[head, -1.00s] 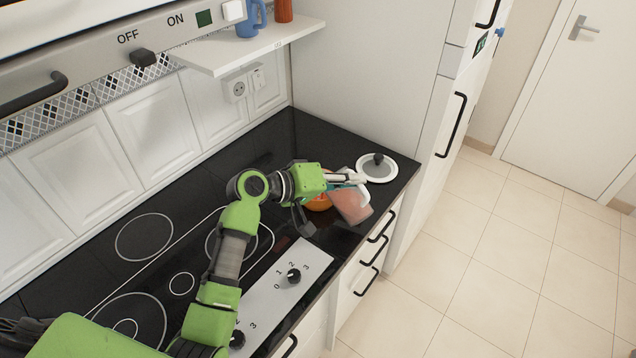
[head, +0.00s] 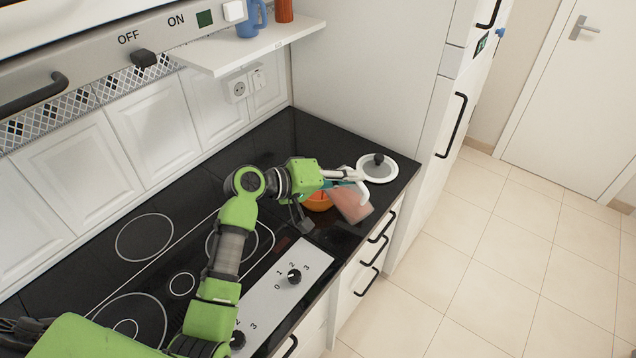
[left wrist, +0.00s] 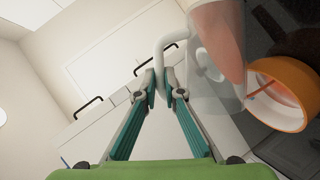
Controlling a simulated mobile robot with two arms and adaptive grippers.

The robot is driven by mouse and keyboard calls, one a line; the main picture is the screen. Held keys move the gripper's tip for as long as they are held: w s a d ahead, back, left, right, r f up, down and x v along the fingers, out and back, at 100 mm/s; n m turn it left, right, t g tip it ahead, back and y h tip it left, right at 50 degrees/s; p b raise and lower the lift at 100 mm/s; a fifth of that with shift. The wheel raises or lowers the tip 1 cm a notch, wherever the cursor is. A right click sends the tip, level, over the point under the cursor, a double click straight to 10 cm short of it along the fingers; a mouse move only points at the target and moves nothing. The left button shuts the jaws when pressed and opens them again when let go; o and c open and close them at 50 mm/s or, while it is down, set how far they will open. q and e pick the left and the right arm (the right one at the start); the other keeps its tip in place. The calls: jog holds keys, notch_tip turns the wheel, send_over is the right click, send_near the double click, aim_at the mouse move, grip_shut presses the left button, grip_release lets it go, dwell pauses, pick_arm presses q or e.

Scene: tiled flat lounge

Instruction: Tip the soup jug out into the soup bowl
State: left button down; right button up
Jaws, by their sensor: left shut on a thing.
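The soup jug (head: 350,206) is see-through with a pale handle and pinkish-orange contents. It is tilted over on its side beside and above the orange soup bowl (head: 317,203). My left gripper (head: 352,178) is shut on the jug's handle. In the left wrist view the fingers (left wrist: 162,92) close on the handle, with the jug (left wrist: 215,95) just right of them. The bowl (left wrist: 292,92) shows there at the right, with a thin orange streak at its opening. The arm and jug partly hide the bowl in the head view. My right gripper is not in view.
A white-rimmed lid (head: 378,172) with a dark knob lies on the black hob (head: 185,200) just behind the jug. The control panel (head: 285,285) lies in front. A shelf (head: 250,45) with a blue mug (head: 250,20) hangs above. The floor at right is clear.

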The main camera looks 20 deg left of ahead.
pick_arm(q)
jog(key=shift+w+r, duration=0.1)
jog(key=shift+r, duration=0.05)
jog(key=shift+a+r, duration=0.15)
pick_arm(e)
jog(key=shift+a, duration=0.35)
pick_arm(q)
jog(key=shift+w+a+r+n, duration=0.1)
jog(key=shift+n, duration=0.2)
jog(key=shift+w+a+r+h, duration=0.1)
jog(key=shift+a+h, duration=0.05)
jog(key=shift+h, duration=0.15)
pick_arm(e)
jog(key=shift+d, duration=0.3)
